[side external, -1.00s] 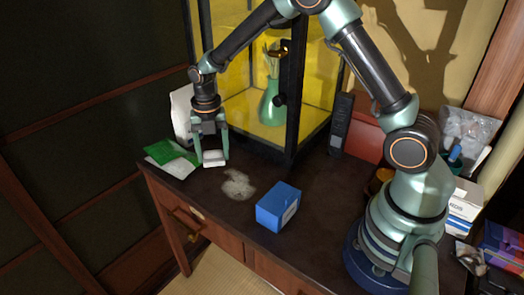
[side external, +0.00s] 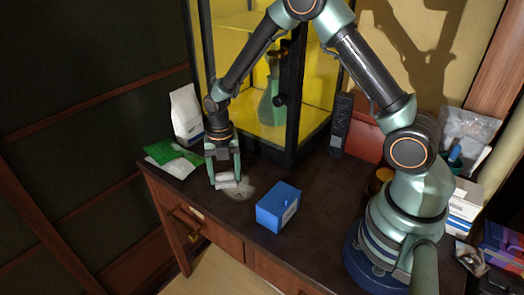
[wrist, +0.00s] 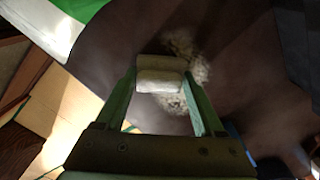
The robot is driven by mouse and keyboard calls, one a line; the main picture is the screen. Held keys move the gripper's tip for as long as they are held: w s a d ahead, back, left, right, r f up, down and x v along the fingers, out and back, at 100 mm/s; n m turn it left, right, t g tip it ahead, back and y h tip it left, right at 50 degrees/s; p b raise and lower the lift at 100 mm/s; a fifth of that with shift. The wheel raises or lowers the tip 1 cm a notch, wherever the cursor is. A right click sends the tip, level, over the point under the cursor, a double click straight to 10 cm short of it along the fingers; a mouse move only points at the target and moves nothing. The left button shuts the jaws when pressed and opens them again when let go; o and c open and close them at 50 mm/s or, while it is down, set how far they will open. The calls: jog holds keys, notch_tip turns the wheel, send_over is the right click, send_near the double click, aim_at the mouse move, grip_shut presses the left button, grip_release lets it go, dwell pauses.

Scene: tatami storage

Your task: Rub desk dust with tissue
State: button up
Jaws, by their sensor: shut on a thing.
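My gripper (side external: 225,178) is shut on a folded white tissue (side external: 226,184), low at the desk's front left. The tissue also shows between the fingers in the wrist view (wrist: 160,80). A pale grey dust patch (side external: 243,190) lies on the dark desk (side external: 322,205). In the side view the tissue overlaps the patch's left part. In the wrist view the dust (wrist: 195,65) spreads around and beyond the tissue, mostly to its right. Whether the tissue presses on the desk is hard to tell.
A blue box (side external: 278,207) stands just right of the dust. Green and white packets (side external: 172,156) lie at the desk's left corner, with a white bag (side external: 186,115) behind. A glass cabinet (side external: 292,110) stands at the back. The desk's front edge is close.

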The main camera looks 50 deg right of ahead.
aim_at(257, 190)
jog(key=shift+s, duration=4.3)
jog(key=shift+d, duration=0.85)
jog(key=w, duration=0.2)
jog(key=shift+w+a+r, duration=0.1)
jog(key=shift+w+r, duration=0.05)
jog(key=shift+w, duration=1.3)
jog(key=shift+w+f, duration=0.25)
jog(key=shift+w, duration=0.1)
jog(key=shift+w+r, duration=0.25)
jog(key=shift+w, duration=0.15)
jog(key=shift+w+f, duration=0.15)
jog(key=shift+w, duration=2.8)
jog(key=shift+d, duration=0.85)
jog(key=shift+s+a, duration=0.1)
jog(key=shift+s, duration=6.05)
notch_tip(257, 190, up, 8)
